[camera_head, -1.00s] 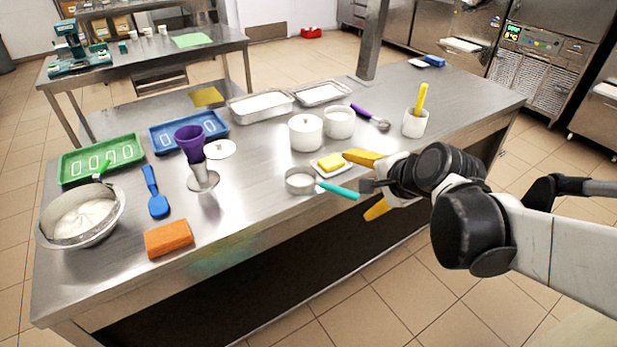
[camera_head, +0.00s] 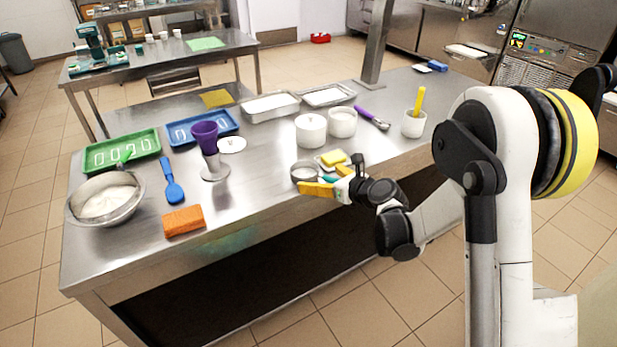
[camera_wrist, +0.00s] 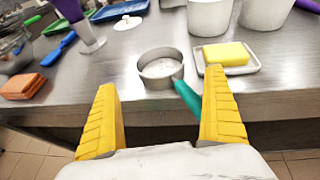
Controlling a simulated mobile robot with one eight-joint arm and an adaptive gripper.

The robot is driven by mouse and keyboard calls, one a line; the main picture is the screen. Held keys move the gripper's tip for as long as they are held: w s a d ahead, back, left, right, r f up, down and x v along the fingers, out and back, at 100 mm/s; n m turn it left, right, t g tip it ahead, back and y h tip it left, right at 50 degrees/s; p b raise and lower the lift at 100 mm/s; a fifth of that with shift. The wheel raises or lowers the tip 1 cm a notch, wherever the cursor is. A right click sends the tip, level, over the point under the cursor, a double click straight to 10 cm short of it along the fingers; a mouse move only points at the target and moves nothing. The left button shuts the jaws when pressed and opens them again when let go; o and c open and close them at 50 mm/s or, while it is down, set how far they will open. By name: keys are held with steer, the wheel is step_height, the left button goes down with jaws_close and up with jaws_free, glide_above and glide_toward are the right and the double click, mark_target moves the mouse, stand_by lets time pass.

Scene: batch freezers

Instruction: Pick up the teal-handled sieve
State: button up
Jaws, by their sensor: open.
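The sieve has a round metal bowl (camera_wrist: 160,68) and a teal handle (camera_wrist: 188,98). It lies near the table's front edge, with the handle pointing out toward me. The handle lies nearer the right finger in the wrist view. The bowl is just beyond the fingertips. I cannot tell whether a finger touches the sieve.
A yellow block on a small white dish (camera_wrist: 252,68) sits just right of the sieve. White pots (camera_head: 310,130) stand behind it. The table's front edge is close.

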mark_target(306, 171)
steer(key=x, duration=0.2)
steer(key=b+x, duration=0.1)
steer(key=x, duration=0.1)
steer(key=b+x, duration=0.1)
steer(key=x, duration=0.2)
steer(key=shift+w+a+r, duration=0.1)
steer(key=shift+w+r, duration=0.05)
steer(key=shift+r, duration=0.2)
steer(key=shift+r, duration=0.1)
steer(key=c, duration=1.4)
